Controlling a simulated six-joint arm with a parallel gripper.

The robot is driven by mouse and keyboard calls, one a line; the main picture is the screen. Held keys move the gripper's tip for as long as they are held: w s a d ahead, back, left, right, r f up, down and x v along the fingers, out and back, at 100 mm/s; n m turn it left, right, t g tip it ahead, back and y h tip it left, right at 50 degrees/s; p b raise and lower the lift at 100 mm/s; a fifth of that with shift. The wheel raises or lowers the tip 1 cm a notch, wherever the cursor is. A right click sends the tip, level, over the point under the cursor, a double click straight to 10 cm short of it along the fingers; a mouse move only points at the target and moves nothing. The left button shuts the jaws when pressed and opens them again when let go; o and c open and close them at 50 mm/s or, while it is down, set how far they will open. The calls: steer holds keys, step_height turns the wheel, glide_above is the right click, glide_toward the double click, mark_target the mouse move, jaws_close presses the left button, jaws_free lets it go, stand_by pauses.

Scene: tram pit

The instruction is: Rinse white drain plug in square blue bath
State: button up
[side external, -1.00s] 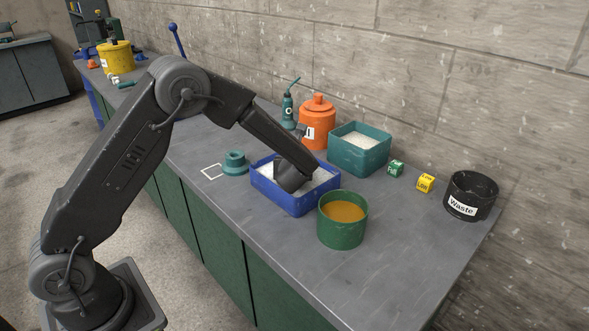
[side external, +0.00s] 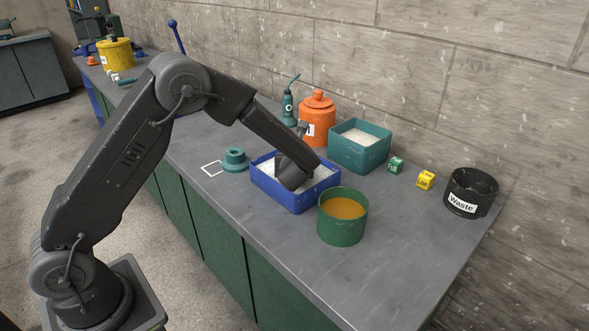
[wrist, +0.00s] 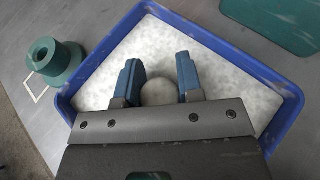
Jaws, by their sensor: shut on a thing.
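The square blue bath (side external: 262,186) stands on the grey bench and holds white, foamy-looking liquid; its blue rim also shows in the wrist view (wrist: 222,47). My gripper (wrist: 158,88) is over the bath with its blue-grey fingers pointing into it. Between the fingers is the round white drain plug (wrist: 158,92), and the jaws are shut on it. The plug lies against the white contents, and I cannot tell how deep it sits. In the side view my wrist hides the fingers and the plug.
A green pot of amber liquid (side external: 342,222) stands close to the bath's front right. A teal square bath (side external: 360,153) and an orange jar (side external: 317,118) stand behind. A teal flanged part (side external: 235,160) is at left. A black Waste bin (side external: 470,192) is far right.

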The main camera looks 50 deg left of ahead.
steer(key=shift+d, duration=0.35)
steer(key=shift+a, duration=0.1)
steer(key=shift+a, duration=0.9)
steer(key=shift+d, duration=0.2)
steer(key=shift+d, duration=0.8)
steer(key=shift+r, duration=4.5)
steer(key=shift+r, duration=2.5)
